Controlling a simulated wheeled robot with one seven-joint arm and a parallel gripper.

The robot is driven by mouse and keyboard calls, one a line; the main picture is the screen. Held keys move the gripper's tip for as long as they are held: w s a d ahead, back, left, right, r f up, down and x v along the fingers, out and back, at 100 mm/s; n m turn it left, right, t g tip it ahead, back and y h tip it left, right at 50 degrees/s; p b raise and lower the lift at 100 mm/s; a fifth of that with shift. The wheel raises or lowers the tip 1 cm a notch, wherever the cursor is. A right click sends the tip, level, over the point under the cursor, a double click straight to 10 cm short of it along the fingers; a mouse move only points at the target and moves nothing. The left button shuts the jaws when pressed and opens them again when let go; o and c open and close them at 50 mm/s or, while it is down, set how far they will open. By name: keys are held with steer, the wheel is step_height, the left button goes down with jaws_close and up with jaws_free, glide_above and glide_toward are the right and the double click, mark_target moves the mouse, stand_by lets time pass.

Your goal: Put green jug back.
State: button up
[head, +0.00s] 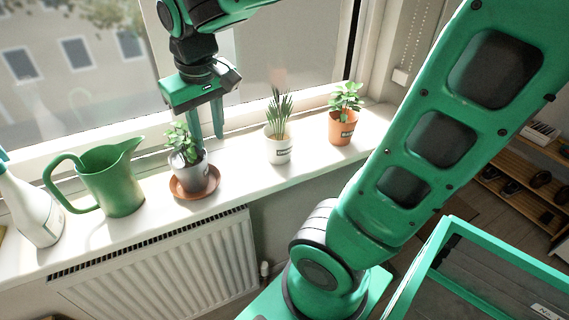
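The green jug (115,182) stands upright on the white windowsill (243,182), left of the middle. Its handle points left and its spout points right. My gripper (206,136) is to the right of the jug and apart from it. It points down with its two fingers spread and a gap between them. The fingertips are close to a small plant in a grey pot (190,176), seemingly at or behind its rim. I cannot tell whether they touch the pot. Nothing shows held between the fingers.
The grey pot stands on a terracotta saucer (207,188). A white potted plant (278,146) and an orange potted plant (341,128) stand farther right. A white spray bottle (32,212) is left of the jug. The window is behind; a radiator (165,275) is below.

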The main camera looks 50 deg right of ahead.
steer(key=s+d+f+m+g, duration=0.1)
steer(key=s+d+f+m, duration=0.1)
steer(key=s+d, duration=0.4)
steer(key=s+d+f+m+g+y, duration=0.1)
steer(key=s+d+f+m, duration=0.2)
steer(key=s, duration=0.8)
step_height(320, 180, down, 2)
steer(key=d, duration=0.2)
steer(key=shift+d, duration=0.35)
